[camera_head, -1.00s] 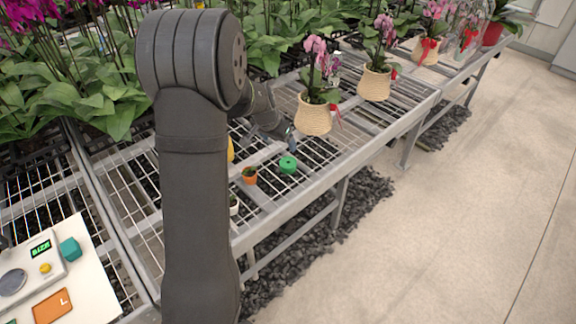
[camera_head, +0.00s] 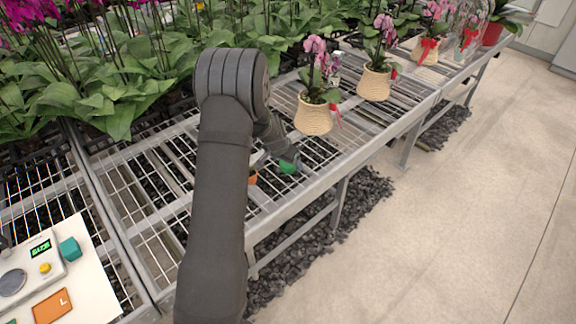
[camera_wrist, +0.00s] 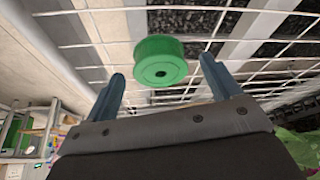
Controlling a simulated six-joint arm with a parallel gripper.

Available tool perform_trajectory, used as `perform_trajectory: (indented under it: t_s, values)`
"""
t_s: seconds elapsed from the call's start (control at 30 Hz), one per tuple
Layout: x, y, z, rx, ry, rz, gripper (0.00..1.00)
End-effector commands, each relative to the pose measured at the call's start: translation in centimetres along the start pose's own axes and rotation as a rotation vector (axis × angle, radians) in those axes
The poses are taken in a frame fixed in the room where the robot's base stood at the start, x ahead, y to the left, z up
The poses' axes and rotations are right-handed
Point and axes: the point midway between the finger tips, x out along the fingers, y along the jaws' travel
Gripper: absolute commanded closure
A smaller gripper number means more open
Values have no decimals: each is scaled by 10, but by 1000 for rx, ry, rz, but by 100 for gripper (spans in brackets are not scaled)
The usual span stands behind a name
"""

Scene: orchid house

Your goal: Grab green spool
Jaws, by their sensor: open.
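The green spool (camera_head: 288,168) sits on the wire-mesh bench, near its front rail. In the wrist view the green spool (camera_wrist: 160,62) shows its round end with a dark centre hole. My gripper (camera_wrist: 160,78) is open, with one blue-grey finger on each side of the view. The spool lies just beyond the fingertips, roughly centred between them, and is not gripped. In the head view my gripper (camera_head: 294,158) is right at the spool and covers part of it.
A small orange pot (camera_head: 252,178) stands left of the spool, partly hidden by my arm. A woven orchid pot (camera_head: 313,115) stands behind and to the right. The bench's front rail (camera_head: 330,172) runs close by. Leafy orchids fill the back.

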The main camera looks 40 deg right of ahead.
Motion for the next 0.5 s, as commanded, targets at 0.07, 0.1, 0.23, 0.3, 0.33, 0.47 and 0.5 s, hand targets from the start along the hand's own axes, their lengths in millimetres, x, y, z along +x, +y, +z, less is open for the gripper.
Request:
perform_trajectory:
  t_s: [0.07, 0.1, 0.23, 0.3, 0.33, 0.47, 0.5]
  values:
    - [7, 0, 0, 1, 0, 0, 17]
    - [9, 0, 0, 1, 0, 1, 17]
    - [11, 0, 0, 1, 0, 1, 17]
    - [11, 0, 0, 1, 1, 0, 17]
    - [11, 0, 0, 1, 0, 0, 17]
    - [11, 0, 0, 1, 1, 0, 37]
    - [11, 0, 0, 1, 1, 0, 45]
